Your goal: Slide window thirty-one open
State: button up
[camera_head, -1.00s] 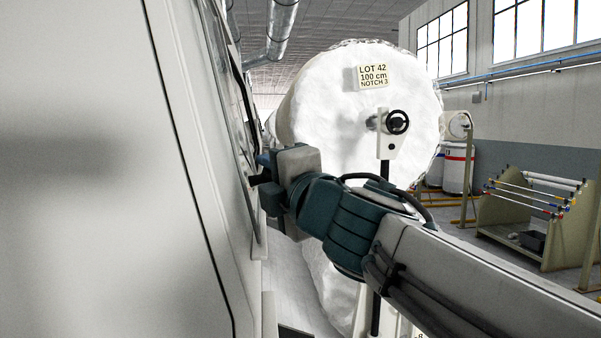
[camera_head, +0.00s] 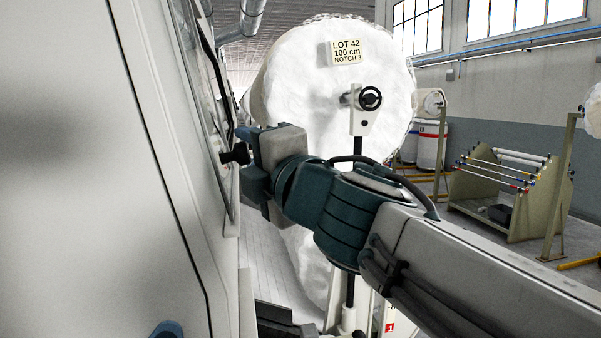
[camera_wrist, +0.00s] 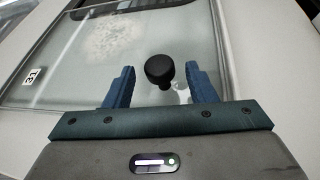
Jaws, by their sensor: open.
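Window thirty-one is a glass pane in the pale machine side, seen edge-on in the camera_head view (camera_head: 214,95) and more squarely in the camera_wrist view (camera_wrist: 75,60). Its small "31" label (camera_wrist: 32,76) is at the left. A black round knob (camera_wrist: 159,69) stands out from the pane; it also shows in the camera_head view (camera_head: 236,154). My gripper (camera_wrist: 160,80) is open, its blue fingers on either side of the knob in the wrist view. The knob's head lies near the fingertips, and the fingers do not close on it.
The pale machine wall (camera_head: 90,190) fills the left. A large white fibre roll (camera_head: 310,100) labelled "LOT 42", with a handwheel (camera_head: 370,98), stands beyond my arm. A rack of rods (camera_head: 510,190) stands farther right. Grey floor is open between the roll and the rack.

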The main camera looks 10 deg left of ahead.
jog(key=p+v, duration=0.2)
jog(key=v, duration=0.8)
jog(key=shift+s+d, duration=0.25)
jog(key=shift+s, duration=0.05)
jog(key=shift+r+p, duration=0.1)
jog(key=shift+p, duration=0.3)
